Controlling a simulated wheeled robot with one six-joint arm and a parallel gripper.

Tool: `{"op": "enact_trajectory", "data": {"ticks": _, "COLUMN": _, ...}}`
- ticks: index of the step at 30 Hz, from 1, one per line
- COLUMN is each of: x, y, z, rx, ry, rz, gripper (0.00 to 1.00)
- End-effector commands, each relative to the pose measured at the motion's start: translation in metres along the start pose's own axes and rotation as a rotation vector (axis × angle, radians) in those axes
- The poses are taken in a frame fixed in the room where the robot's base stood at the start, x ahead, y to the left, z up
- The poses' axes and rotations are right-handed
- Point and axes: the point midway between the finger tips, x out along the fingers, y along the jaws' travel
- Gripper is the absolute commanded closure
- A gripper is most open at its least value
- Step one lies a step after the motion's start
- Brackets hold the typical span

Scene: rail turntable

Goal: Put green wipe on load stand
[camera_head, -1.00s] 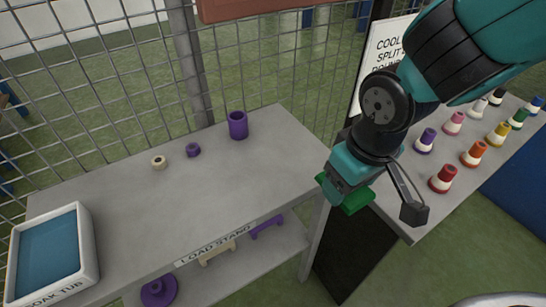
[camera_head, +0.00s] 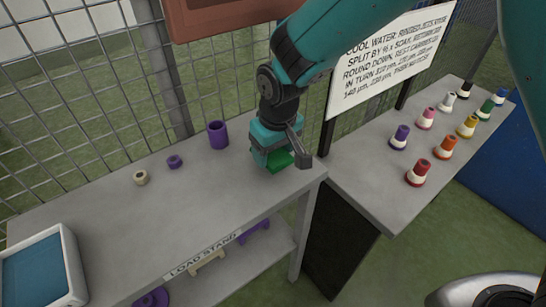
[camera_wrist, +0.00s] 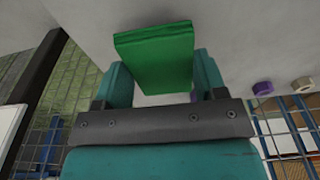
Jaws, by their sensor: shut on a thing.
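The green wipe (camera_wrist: 155,58) is a flat green block between the two fingers of my gripper (camera_wrist: 160,75) in the wrist view. In the head view, my gripper (camera_head: 272,158) is over the right end of the load stand (camera_head: 110,228), a grey table with a "LOAD STAND" label on its front edge. Part of the green wipe (camera_head: 279,162) shows below the gripper there; the rest is hidden by the fingers. The gripper is shut on it. I cannot tell whether the wipe touches the stand top.
On the stand are a purple cup (camera_head: 217,135), a purple ring (camera_head: 174,162), a cream ring (camera_head: 141,178) and the soak tub (camera_head: 75,265) at left. A side table (camera_head: 365,190) at right holds several coloured bottles. Wire mesh stands behind. The stand's middle is clear.

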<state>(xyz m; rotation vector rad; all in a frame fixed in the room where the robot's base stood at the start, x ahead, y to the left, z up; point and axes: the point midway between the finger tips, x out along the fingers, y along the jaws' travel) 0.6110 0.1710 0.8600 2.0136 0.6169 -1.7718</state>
Motion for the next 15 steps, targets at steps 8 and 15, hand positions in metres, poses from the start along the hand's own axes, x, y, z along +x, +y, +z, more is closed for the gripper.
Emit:
{"op": "enact_trajectory", "data": {"ticks": 8, "x": 0.032, "y": 0.0, "z": 0.0, "rx": 0.0, "ry": -0.001, "rz": 0.0, "gripper": 0.54}}
{"op": "enact_trajectory", "data": {"ticks": 15, "x": 0.033, "y": 0.0, "z": 0.001, "rx": 0.0, "ry": -0.001, "rz": 0.0, "gripper": 0.54}}
